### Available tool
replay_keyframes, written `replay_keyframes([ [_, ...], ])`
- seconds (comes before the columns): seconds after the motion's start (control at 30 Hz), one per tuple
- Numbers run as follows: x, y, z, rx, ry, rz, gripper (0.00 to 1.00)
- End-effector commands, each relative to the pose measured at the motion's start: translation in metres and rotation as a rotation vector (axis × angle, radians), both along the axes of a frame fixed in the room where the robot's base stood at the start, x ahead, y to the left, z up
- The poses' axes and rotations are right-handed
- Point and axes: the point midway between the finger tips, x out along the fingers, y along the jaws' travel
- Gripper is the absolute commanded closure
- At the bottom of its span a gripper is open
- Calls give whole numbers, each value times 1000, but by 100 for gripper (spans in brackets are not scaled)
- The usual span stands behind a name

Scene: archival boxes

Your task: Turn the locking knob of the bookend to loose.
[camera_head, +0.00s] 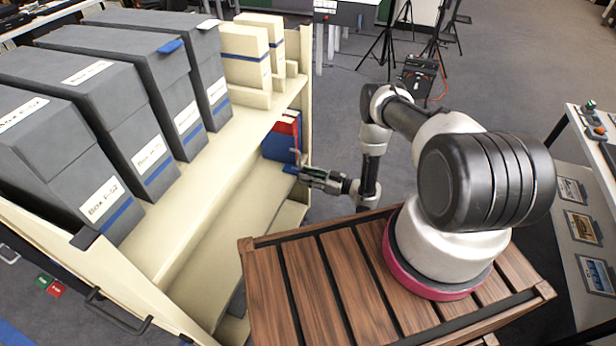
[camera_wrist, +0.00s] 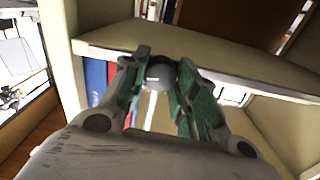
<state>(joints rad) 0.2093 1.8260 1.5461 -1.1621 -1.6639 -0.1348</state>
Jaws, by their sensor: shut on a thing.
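In the wrist view, a dark round knob (camera_wrist: 160,75) sits between the two green-padded fingers of my gripper (camera_wrist: 164,62). My gripper is shut on this knob. No mark showing loose or locked can be made out on it. In the head view, my gripper (camera_head: 296,167) reaches left into the shelf opening, close to the red and blue books (camera_head: 283,137). The knob cannot be made out in the head view. The body of the bookend is mostly hidden behind the fingers in the wrist view.
The cream shelf (camera_head: 190,230) has an upper board with several grey archive boxes (camera_head: 150,85) and cream boxes (camera_head: 245,55). In the wrist view, a shelf board (camera_wrist: 220,65) runs close past the fingers. Blue and red spines (camera_wrist: 97,80) stand left of them.

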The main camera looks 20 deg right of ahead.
Motion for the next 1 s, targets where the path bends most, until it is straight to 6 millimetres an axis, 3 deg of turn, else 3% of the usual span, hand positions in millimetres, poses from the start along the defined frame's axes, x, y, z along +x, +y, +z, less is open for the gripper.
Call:
replay_keyframes([
  [0.5,-1,0,0,-186,-254,-1,94],
  [1.0,-1,0,-1,-225,-308,-2,94],
])
